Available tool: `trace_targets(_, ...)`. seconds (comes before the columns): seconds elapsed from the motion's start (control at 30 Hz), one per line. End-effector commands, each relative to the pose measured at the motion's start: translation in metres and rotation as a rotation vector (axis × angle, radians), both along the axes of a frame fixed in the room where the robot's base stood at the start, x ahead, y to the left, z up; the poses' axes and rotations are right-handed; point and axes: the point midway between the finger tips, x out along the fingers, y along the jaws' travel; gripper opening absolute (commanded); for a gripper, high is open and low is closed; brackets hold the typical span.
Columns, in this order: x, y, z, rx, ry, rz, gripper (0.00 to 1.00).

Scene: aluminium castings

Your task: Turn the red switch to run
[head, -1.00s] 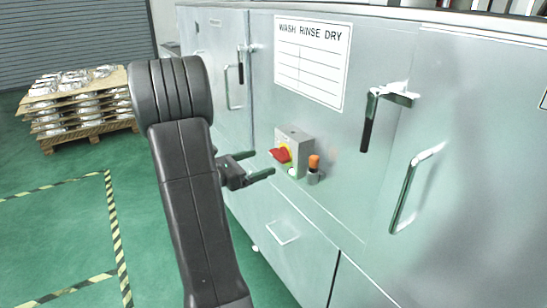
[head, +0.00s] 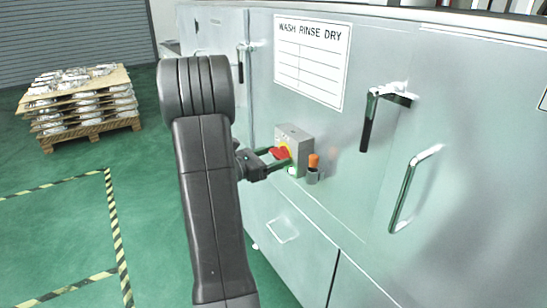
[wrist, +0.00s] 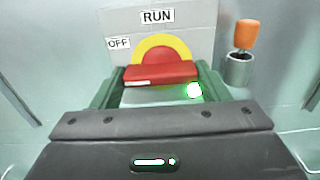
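The red switch (wrist: 162,73) is a red bar handle on a yellow disc, on a grey box (head: 292,133) on the machine front. In the wrist view the bar lies level, with a white mark at its left end, on the side of the OFF label (wrist: 118,43). The RUN label (wrist: 157,17) is above the disc. My gripper (head: 277,157) is at the switch, its fingers apart, one at each end of the bar. I cannot tell whether they touch it. In the head view the red handle (head: 280,153) shows partly between the fingers.
A glowing green lamp (wrist: 194,90) is below the bar's right end. An orange-topped knob (wrist: 246,36) in a grey holder stands right of the box. Door handles (head: 413,190) jut out further right. A pallet of castings (head: 85,110) stands at the far left on open floor.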

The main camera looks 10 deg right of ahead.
Motion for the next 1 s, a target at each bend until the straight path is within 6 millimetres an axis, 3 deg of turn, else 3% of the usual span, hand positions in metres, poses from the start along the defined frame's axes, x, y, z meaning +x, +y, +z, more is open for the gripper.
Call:
trace_targets(0.47, -0.0001, 0.0002, -0.0035, 0.028, -0.081, 0.000, 0.46)
trace_targets(1.0, -0.0004, 0.0005, -0.0065, 0.187, -0.520, 0.002, 0.46)
